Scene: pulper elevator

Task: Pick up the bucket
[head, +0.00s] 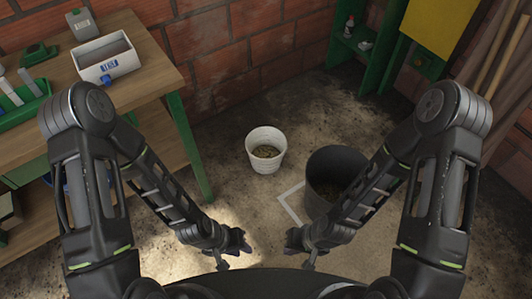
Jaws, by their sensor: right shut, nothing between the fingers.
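A small white bucket (266,166) stands upright on the floor near the middle, with brownish grainy contents inside. My right gripper (293,242) is shut and empty, in front of and to the left of the dark bucket.
A wooden workbench (150,82) with green legs stands at the left, holding a white bin (108,68) and a green tool tray (30,108). A green shelf (352,50) and a yellow panel (440,28) are at the back right. Floor around the white bucket is clear.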

